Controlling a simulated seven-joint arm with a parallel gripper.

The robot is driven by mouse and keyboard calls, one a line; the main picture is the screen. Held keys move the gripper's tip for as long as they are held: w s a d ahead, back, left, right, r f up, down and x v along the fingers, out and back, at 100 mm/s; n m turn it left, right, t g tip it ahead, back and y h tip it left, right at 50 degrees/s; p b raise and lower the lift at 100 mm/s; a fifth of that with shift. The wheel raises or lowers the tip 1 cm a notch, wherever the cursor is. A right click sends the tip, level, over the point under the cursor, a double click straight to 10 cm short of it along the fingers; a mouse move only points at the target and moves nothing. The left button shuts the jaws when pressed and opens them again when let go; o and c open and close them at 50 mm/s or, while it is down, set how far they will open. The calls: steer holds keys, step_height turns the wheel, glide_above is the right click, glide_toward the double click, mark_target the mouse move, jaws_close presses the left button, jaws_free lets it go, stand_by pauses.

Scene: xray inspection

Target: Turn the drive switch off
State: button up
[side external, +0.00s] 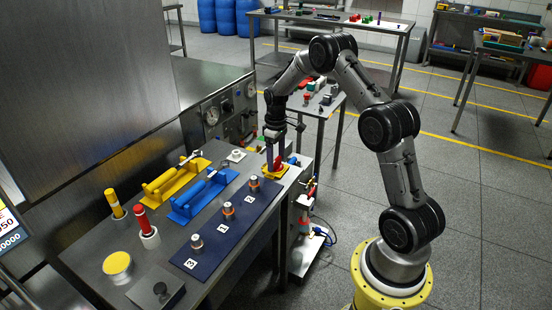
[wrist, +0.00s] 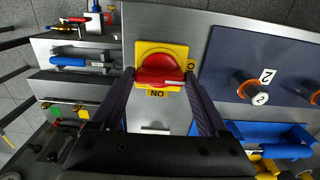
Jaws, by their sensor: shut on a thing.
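The drive switch is a red rotary handle (wrist: 160,66) on a square yellow plate (wrist: 160,47). In the side view the yellow plate (side external: 269,176) sits at the far right corner of the metal bench, below my gripper (side external: 274,160). In the wrist view the fingers of my gripper (wrist: 160,76) stand on either side of the red handle and are shut on it. The handle lies crosswise between the fingers, with a small white mark near its right end. A label, upside down in the wrist view, shows on the plate's edge below the handle.
A dark blue panel (side external: 232,226) with several numbered knobs lies beside the switch. Blue (side external: 203,194) and yellow (side external: 177,178) lever fixtures stand on the bench. Gauges and fittings (side external: 226,107) line the back panel. A side table (side external: 325,101) with small items stands behind my gripper.

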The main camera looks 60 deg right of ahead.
mark_target(276, 160)
steer(key=shift+r, duration=0.1)
steer(key=o, duration=1.2)
steer(key=shift+o, duration=0.2)
step_height(276, 160, up, 14)
